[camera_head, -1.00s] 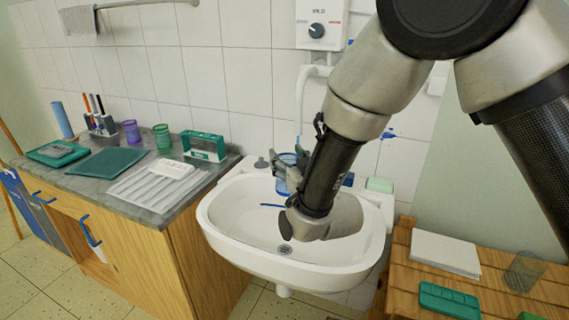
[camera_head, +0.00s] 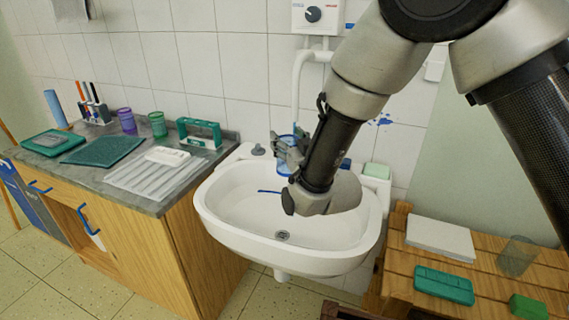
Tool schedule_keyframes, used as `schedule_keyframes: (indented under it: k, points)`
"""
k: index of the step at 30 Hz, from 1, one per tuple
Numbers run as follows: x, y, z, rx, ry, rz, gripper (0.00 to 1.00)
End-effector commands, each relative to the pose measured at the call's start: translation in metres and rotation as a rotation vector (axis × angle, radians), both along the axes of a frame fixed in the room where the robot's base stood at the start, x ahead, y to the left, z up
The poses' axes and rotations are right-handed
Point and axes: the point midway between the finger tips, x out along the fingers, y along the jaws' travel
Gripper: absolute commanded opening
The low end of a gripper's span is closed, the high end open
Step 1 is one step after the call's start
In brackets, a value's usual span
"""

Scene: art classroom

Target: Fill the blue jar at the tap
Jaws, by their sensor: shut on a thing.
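The blue jar (camera_head: 285,169) is see-through and looks upright, held over the back of the white sink (camera_head: 225,214). My gripper (camera_head: 290,153) is shut on it, and its fingers and my arm hide part of the jar. The white tap spout (camera_head: 296,88) comes down from the water heater (camera_head: 316,15) on the wall, and its lower end is just above the jar. I cannot tell whether water is running or how full the jar is.
Left of the sink, a counter (camera_head: 150,206) holds a purple cup (camera_head: 127,121), a green cup (camera_head: 158,125) and a white ribbed tray (camera_head: 145,176). A green sponge (camera_head: 376,170) sits on the sink's right rim. A wooden slatted table (camera_head: 395,258) stands at the right.

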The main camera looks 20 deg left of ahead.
Motion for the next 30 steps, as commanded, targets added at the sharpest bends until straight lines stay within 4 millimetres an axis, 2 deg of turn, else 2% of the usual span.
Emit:
schedule_keyframes:
  k: [18, 30]
  points:
    - [0.046, -0.004, 0.000, 0.001, -0.001, -0.001, 0.22]
    - [0.049, -0.004, 0.000, 0.001, -0.001, 0.000, 0.22]
